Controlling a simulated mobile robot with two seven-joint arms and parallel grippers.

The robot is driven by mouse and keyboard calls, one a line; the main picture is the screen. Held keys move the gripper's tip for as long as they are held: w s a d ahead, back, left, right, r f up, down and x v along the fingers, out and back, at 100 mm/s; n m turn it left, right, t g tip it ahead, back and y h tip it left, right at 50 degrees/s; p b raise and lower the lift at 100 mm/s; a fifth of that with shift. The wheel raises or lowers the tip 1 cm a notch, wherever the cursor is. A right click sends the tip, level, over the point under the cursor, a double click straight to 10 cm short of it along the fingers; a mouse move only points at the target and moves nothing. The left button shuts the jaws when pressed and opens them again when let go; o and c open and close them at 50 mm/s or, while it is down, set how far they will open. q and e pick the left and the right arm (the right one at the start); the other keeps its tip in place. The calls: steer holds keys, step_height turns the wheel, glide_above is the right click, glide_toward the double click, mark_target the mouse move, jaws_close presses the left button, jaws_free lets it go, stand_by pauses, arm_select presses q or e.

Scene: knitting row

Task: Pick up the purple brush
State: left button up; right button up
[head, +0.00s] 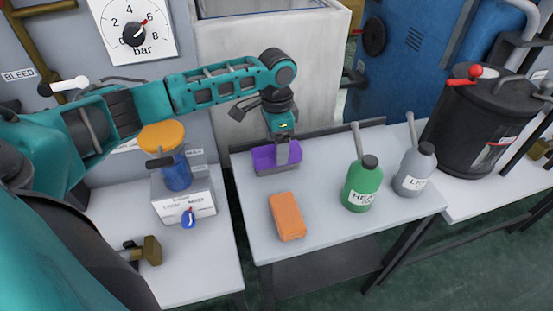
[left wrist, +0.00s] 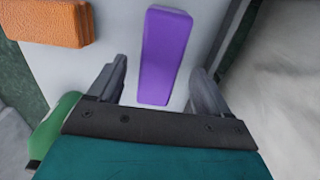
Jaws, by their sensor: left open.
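The purple brush (head: 264,158) lies on the white table, towards its back left. My left gripper (head: 282,155) is over it, pointing down, and hides part of it in the head view. In the left wrist view the brush (left wrist: 165,58) shows as a long purple block between the two fingers of my open left gripper (left wrist: 160,85). The fingers are apart, with a gap on each side of the brush. I cannot tell how far above the table the fingertips are. My right gripper is not in view.
An orange block (head: 287,217) lies in front of the brush, also seen in the left wrist view (left wrist: 48,22). A green bottle (head: 362,184) and a grey bottle (head: 413,171) stand to the right. A raised edge (head: 340,130) runs along the table's back. The front middle is clear.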

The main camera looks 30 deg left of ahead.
arm_select(q)
steer(key=shift+f, duration=1.55)
steer(key=shift+c, duration=0.3)
steer(key=c, duration=1)
